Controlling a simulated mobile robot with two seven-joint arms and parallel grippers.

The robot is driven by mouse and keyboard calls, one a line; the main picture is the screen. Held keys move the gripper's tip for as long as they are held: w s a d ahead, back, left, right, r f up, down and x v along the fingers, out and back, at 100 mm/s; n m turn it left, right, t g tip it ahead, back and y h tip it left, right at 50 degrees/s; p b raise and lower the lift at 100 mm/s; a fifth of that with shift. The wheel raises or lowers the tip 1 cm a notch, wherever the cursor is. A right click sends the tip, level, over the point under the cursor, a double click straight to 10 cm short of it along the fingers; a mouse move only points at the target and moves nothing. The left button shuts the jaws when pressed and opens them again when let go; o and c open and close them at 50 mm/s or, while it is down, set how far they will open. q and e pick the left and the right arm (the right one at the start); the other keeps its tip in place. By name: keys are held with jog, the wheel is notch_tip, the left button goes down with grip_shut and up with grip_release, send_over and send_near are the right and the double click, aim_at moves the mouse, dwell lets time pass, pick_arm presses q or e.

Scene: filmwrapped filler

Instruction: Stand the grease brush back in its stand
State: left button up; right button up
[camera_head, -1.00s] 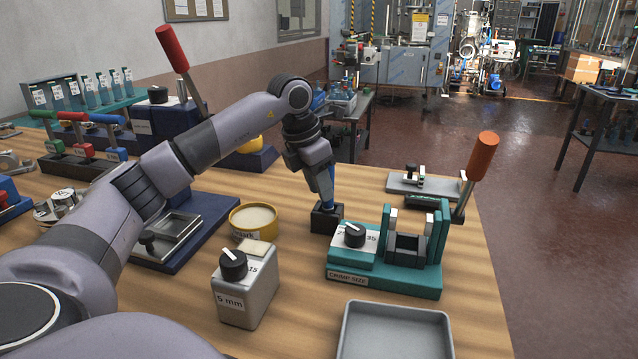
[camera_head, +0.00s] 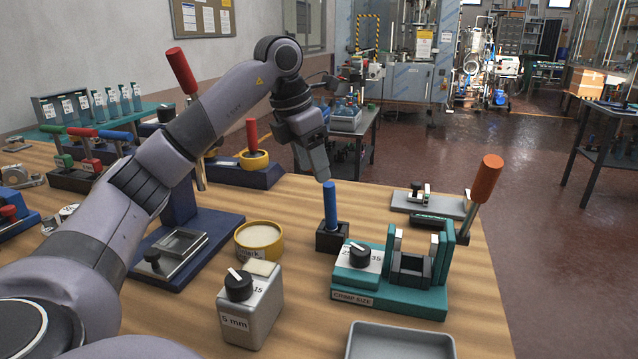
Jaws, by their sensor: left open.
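The grease brush, seen as an upright blue handle (camera_head: 330,206), stands in a small black block-shaped stand (camera_head: 331,239) on the wooden table. Its lower end is hidden inside the stand. My left gripper (camera_head: 324,178) is open just above the top of the blue handle, pointing down. The handle looks free of the fingers, though the gap between them is very small in the picture. My right gripper is not in view.
A teal crimping fixture (camera_head: 390,297) with an orange-handled lever (camera_head: 487,178) stands close right of the stand. A yellow tin (camera_head: 259,241) and a grey 5 mm block (camera_head: 250,308) are to the left and front. A grey tray (camera_head: 400,342) lies at the front.

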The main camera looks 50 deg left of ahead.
pick_arm(q)
jog(key=shift+v, duration=1.25)
